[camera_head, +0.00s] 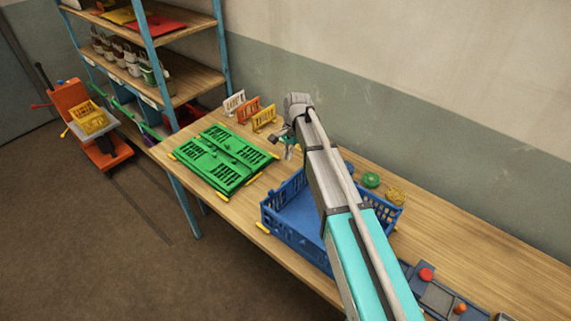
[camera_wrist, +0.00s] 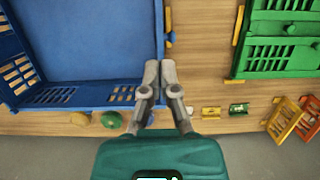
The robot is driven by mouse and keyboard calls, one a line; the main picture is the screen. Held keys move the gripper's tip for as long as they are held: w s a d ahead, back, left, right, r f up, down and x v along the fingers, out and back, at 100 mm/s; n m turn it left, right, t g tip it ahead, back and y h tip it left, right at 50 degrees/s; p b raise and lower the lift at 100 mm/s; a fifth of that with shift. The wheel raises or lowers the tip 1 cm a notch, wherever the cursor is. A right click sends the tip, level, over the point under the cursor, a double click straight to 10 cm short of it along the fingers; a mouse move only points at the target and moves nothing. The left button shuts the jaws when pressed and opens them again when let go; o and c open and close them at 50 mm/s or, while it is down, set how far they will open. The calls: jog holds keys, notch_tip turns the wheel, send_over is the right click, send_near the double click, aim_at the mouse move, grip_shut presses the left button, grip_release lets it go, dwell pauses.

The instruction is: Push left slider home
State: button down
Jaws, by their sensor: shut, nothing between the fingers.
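My gripper (camera_wrist: 158,68) is shut and empty in the wrist view, its fingertips beside the right wall of the blue crate. In the head view my gripper (camera_head: 284,142) hangs over the table between the blue crate (camera_head: 282,226) and the green folded crate (camera_head: 203,171). Both also show in the wrist view, the blue crate (camera_wrist: 95,93) on the left and the green folded crate (camera_wrist: 245,45) at upper right. I cannot tell for certain which part is the left slider. A small yellow piece (camera_wrist: 210,112) and a small green piece (camera_wrist: 238,108) lie near my gripper.
White (camera_head: 233,102), orange (camera_head: 248,110) and yellow (camera_head: 264,119) upright panels stand at the back. A grey panel with a red button (camera_head: 426,274) sits at lower right. Shelving (camera_head: 185,77) stands behind left. Yellow stops (camera_head: 262,228) flank the crates.

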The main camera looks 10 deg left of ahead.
aim_at(272, 189)
jog(key=shift+b+x, duration=4.6)
jog(key=shift+x, duration=0.3)
jog(key=shift+s+f, duration=0.1)
jog(key=shift+s, duration=0.15)
jog(key=shift+s+a+r, duration=0.1)
jog(key=shift+s+a, duration=0.3)
jog(key=shift+s, duration=0.2)
jog(key=shift+s+a+r, duration=0.1)
jog(key=shift+s+a, duration=0.3)
jog(key=shift+s, duration=0.25)
jog(key=shift+s+a, duration=0.2)
jog(key=shift+s, duration=0.1)
jog(key=shift+s+a, duration=0.3)
jog(key=shift+s, duration=0.2)
jog(key=shift+s+a, duration=0.25)
jog(key=shift+s, duration=0.25)
jog(key=shift+w, duration=0.1)
